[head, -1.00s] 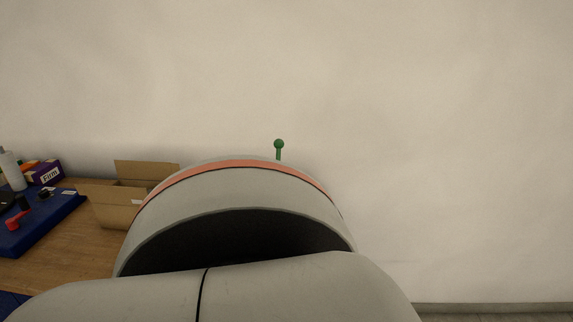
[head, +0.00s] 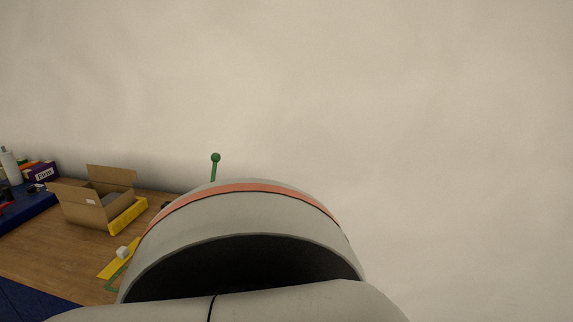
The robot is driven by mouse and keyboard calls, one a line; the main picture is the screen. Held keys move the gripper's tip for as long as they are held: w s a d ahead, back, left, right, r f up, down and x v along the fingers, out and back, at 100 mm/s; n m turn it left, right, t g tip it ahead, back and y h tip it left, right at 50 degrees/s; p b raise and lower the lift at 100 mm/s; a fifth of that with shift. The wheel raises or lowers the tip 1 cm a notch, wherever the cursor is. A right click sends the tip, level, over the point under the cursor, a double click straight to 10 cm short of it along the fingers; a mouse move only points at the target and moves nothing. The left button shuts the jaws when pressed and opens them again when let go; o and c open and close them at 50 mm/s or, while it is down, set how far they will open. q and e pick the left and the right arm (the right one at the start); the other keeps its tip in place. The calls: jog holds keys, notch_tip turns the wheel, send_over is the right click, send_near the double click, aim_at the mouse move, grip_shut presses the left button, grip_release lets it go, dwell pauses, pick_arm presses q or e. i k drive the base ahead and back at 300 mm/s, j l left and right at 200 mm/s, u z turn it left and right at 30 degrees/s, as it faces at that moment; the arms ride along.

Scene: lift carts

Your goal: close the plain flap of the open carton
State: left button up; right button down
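The open carton (head: 86,210) stands on the wooden table at the left of the head view. One plain brown flap (head: 112,176) stands up at its back, and another brown flap (head: 70,192) sticks out on its left side. A yellow flap or panel (head: 128,214) shows at its right side. Something grey lies inside, partly seen. Neither gripper is in view; a large pale link of my own arm fills the lower middle and hides part of the table.
The wooden table (head: 50,246) also bears a yellow strip with a white cube (head: 123,252), a blue mat (head: 28,208), a purple box (head: 42,171) and a white bottle (head: 11,168). A green knobbed rod (head: 215,165) rises behind my arm. A bare wall fills the right.

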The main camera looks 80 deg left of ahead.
aim_at(117, 177)
jog(key=i+u, duration=0.1)
jog(key=u, duration=0.3)
jog(key=i+u, duration=0.1)
jog(key=u, duration=0.25)
jog(key=i+l+u, duration=0.1)
jog(key=u, duration=0.3)
jog(key=i+u, duration=0.1)
jog(key=u, duration=0.7)
jog(key=i+l+u, duration=0.1)
jog(key=u, duration=0.25)
jog(key=i+l+u, duration=0.1)
jog(key=u, duration=0.3)
jog(key=l+u, duration=0.1)
jog(key=u, duration=0.25)
jog(key=i+l+u, duration=0.1)
jog(key=u, duration=0.35)
jog(key=i+l+u, duration=0.15)
jog(key=u, duration=0.3)
jog(key=i+l+u, duration=0.1)
jog(key=u, duration=0.35)
jog(key=k+l, duration=0.05)
jog(key=l, duration=0.05)
